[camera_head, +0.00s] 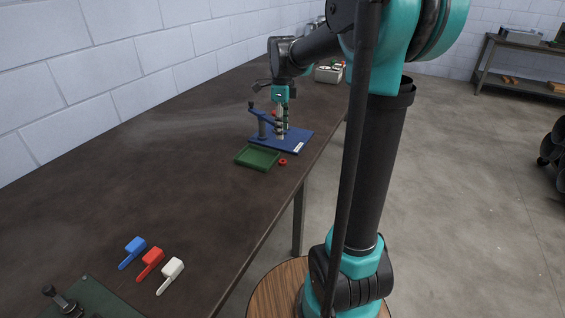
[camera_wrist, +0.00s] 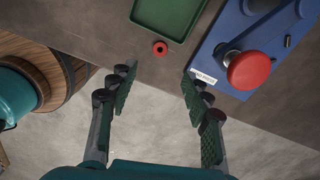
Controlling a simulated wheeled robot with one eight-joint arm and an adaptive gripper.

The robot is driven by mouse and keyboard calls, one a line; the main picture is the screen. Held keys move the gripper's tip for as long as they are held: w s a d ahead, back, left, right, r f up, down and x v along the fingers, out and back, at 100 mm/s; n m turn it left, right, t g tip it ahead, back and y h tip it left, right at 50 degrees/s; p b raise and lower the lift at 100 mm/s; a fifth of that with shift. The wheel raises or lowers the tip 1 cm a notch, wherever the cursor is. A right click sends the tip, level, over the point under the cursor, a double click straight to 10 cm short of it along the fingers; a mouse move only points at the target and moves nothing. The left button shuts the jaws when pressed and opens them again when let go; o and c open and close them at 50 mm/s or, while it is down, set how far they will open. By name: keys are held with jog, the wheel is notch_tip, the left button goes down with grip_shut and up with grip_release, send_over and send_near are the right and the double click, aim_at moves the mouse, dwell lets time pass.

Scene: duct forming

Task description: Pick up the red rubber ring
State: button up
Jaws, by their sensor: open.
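The small red rubber ring (camera_head: 283,162) lies flat on the dark workbench (camera_head: 130,170), just right of the front corner of the green tray. It also shows in the wrist view (camera_wrist: 160,48), near the bench edge, with its centre hole visible. My gripper (camera_head: 281,128) is over the blue fixture plate in the head view, farther along the bench than the ring. In the wrist view my gripper (camera_wrist: 158,88) is open and empty. The ring appears beyond the fingertips, about midway between them, and is not touched by them.
The green tray (camera_wrist: 168,14) is close beside the ring. The blue fixture plate (camera_wrist: 213,52) carries a red knob (camera_wrist: 249,70) at right in the wrist view. Blue, red (camera_head: 151,264) and white handled tools lie on the near bench. Bare bench surrounds the ring's front side.

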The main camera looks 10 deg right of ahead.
aim_at(283, 162)
notch_tip(283, 162, down, 12)
jog(key=shift+d+f, duration=0.1)
jog(key=shift+f, duration=0.05)
dwell(0.5)
jog(key=shift+c, duration=0.2)
jog(key=c, duration=0.8)
